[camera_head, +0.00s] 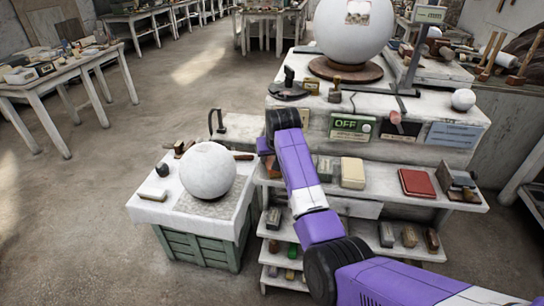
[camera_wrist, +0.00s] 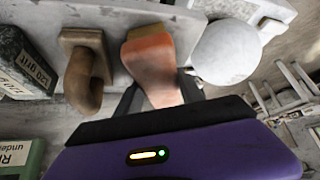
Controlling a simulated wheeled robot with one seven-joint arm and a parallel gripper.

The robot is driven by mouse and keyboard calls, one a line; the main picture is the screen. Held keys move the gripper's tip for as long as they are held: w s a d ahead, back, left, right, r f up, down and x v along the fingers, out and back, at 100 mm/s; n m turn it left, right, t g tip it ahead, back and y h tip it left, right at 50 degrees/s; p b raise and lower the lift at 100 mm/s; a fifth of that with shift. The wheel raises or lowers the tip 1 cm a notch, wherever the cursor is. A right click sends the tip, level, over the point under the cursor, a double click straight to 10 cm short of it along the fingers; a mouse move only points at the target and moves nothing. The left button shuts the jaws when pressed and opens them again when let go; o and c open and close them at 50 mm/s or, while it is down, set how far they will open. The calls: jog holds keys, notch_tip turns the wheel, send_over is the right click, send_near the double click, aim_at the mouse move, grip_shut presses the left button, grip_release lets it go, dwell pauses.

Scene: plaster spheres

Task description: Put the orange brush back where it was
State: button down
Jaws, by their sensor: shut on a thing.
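The orange brush (camera_wrist: 152,62) is in the middle of the wrist view, with an orange-brown upper part and a paler part towards my gripper. My gripper (camera_wrist: 160,92) is shut on it, with dark fingers on both sides of the lower part. The brush lies in front of a pale surface; I cannot tell whether it touches it. In the head view my arm's dark end is beside the upper left of the white shelf unit (camera_head: 357,197). The brush cannot be made out there.
In the wrist view, a brown hooked wooden piece (camera_wrist: 84,70) and a grit block (camera_wrist: 25,62) are left of the brush, and a white ball (camera_wrist: 228,52) is close on its right. A low table (camera_head: 150,212) with a large white sphere (camera_head: 208,170) stands left of my arm.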

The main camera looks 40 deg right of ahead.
jog(key=c, duration=0.7)
grip_release()
jog(key=shift+f, duration=0.1)
jog(key=v, duration=1.2)
jog(key=shift+b, duration=0.35)
jog(key=shift+w, duration=0.1)
